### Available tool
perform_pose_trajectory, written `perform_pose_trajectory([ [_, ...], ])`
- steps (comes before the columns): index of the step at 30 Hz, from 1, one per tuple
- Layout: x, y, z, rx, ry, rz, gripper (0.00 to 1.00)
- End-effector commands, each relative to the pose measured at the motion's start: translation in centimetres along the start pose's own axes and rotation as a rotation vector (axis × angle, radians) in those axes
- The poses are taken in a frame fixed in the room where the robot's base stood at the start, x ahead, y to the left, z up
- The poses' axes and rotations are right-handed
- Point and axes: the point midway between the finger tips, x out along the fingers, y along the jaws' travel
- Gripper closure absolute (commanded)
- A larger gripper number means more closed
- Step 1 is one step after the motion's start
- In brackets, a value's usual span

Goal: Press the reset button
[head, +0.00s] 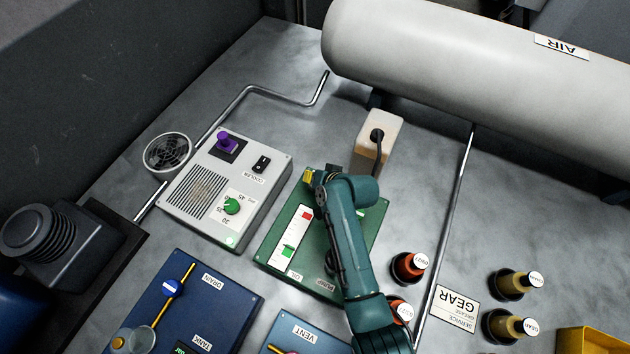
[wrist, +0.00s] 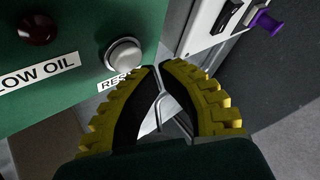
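The reset button (wrist: 124,54) is a round, pale grey button with a metal rim on a green panel face (wrist: 75,75). It shows in the wrist view, left of and above my fingertips. Its label (wrist: 112,83) reads "RES" before my left finger covers the rest. My gripper (wrist: 160,67) has yellow ridged fingers whose tips come together, with nothing seen between them. The tips look close to the button's lower right, and I see no contact. In the head view my gripper (head: 309,176) is at the far edge of the green box (head: 272,246), and the button is hidden.
A dark red lamp (wrist: 38,28) and a "LOW OIL" label (wrist: 38,72) are beside the button. The grey cooler box (head: 225,187), with a purple knob (head: 226,141), stands left of the green box. A beige block with a cable (head: 372,140) stands behind. A large air tank (head: 450,60) is beyond.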

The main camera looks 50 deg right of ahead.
Motion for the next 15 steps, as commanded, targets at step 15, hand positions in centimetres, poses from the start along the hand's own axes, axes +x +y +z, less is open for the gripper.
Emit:
perform_pose_trajectory([
  [15,-2.8,-2.0,-2.1,0.0,0.0,0.0,1.0],
])
